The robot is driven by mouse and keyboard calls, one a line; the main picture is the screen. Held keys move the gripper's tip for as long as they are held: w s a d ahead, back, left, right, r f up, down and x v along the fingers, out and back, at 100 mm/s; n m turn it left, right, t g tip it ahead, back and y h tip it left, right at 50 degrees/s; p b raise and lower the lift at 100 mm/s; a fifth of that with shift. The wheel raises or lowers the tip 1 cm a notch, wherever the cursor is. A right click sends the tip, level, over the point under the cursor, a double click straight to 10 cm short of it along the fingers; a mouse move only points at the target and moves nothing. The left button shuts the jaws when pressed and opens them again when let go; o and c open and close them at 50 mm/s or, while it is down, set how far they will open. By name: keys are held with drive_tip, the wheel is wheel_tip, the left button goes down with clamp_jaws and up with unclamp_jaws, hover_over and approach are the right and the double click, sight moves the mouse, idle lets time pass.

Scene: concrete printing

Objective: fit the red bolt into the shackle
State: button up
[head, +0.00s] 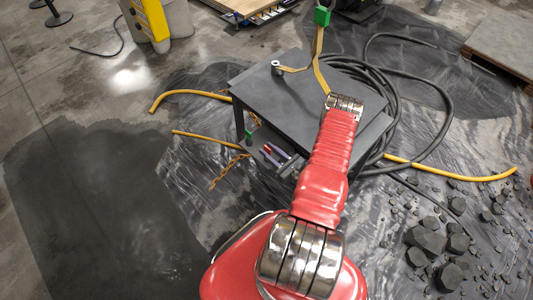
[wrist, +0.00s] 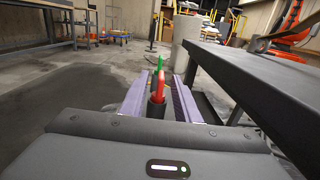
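In the wrist view my gripper (wrist: 161,78) has two purple-grey fingers, which stand apart. A red piece, likely the red bolt (wrist: 158,82), shows between them above a dark round piece. I see no clear contact with the fingers. A green piece (wrist: 160,63) shows just beyond. In the head view the red piece (head: 267,149) and my gripper's fingers (head: 273,151) are small, low beside the left front of the dark table (head: 285,88). A small silver fitting (head: 276,64) on the tabletop, by a yellow strap, may be the shackle; its shape is too small to make out.
The tabletop edge (wrist: 250,75) rises close on the right in the wrist view. The floor at left is mostly clear.

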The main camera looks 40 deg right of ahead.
drive_tip(key=shift+w+a+r, duration=0.1)
drive_tip(key=shift+w, duration=2.45)
clamp_jaws()
